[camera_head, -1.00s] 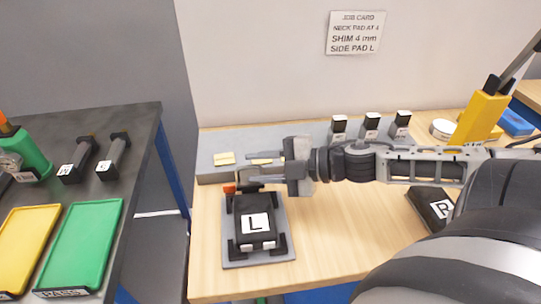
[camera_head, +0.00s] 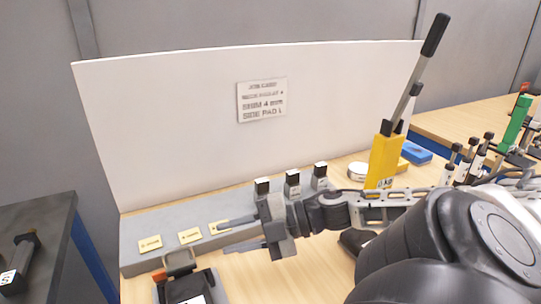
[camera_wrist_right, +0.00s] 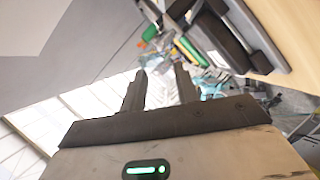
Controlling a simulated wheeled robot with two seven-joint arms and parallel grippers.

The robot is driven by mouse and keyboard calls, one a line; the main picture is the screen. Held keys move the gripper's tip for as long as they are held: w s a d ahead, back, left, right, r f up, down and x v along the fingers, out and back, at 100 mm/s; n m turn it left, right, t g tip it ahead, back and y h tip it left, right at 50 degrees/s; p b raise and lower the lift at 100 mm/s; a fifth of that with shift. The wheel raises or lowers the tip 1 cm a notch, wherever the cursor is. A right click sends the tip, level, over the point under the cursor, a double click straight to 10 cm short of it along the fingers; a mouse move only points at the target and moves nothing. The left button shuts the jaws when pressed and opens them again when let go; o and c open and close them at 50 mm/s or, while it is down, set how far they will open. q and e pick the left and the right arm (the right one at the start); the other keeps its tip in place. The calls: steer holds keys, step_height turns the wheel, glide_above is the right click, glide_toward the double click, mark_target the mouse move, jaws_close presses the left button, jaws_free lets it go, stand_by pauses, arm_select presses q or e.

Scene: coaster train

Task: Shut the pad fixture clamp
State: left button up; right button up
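The pad fixture (camera_head: 216,290) is at the bottom edge of the head view, partly cut off, with a black pad (camera_head: 190,284) in it. Its clamp (camera_head: 179,262), a dark bracket with reddish parts, stands at the fixture's back edge. I cannot tell whether the clamp is shut. My right gripper (camera_head: 224,237) is to the right of the clamp and apart from it in the picture, its two fingers spread and nothing between them. In the right wrist view the fingers (camera_wrist_right: 161,88) are also apart and empty. My left gripper is not in view.
A grey ledge (camera_head: 135,262) behind the fixture holds yellow shim plates (camera_head: 190,236) and several black-topped blocks (camera_head: 292,178). A yellow holder (camera_head: 384,160) with a dark-handled tool stands to the right. A white board (camera_head: 170,120) with the job card (camera_head: 262,100) closes the back.

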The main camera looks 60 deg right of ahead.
steer(key=v, duration=0.6)
steer(key=shift+s+d, duration=0.25)
steer(key=shift+s, duration=0.05)
